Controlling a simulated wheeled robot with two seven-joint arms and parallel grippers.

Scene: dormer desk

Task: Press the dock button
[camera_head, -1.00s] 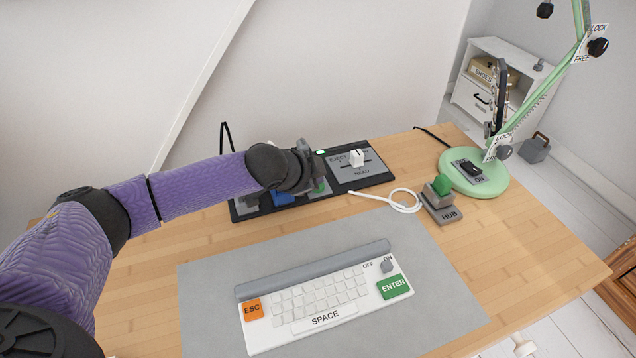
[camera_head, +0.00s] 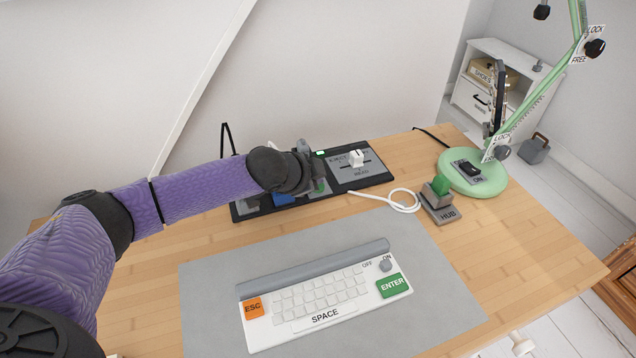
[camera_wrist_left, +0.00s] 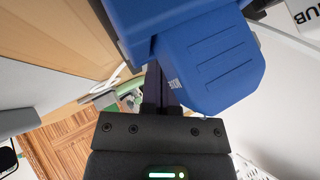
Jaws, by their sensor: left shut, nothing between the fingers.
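A dark dock panel (camera_head: 378,181) lies at the back of the desk against the wall. It bears a blue block (camera_head: 283,198), a green part (camera_head: 320,187) and a white slider knob (camera_head: 356,157) marked EJECT and READ. My left gripper (camera_head: 306,172) is shut and empty, low over the panel's middle, and hides part of it. In the left wrist view the blue block (camera_wrist_left: 208,62) looms large beside the dark fingers (camera_wrist_left: 160,88); I cannot tell whether they touch. Which part is the dock button is not clear. My right gripper is not in view.
A white keyboard (camera_head: 318,302) lies on a grey mat (camera_head: 215,290) in front. A grey hub (camera_head: 440,211) with a green top, a white cable (camera_head: 402,208) and a green lamp base (camera_head: 485,185) stand to the right. Bare wood is free at the left.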

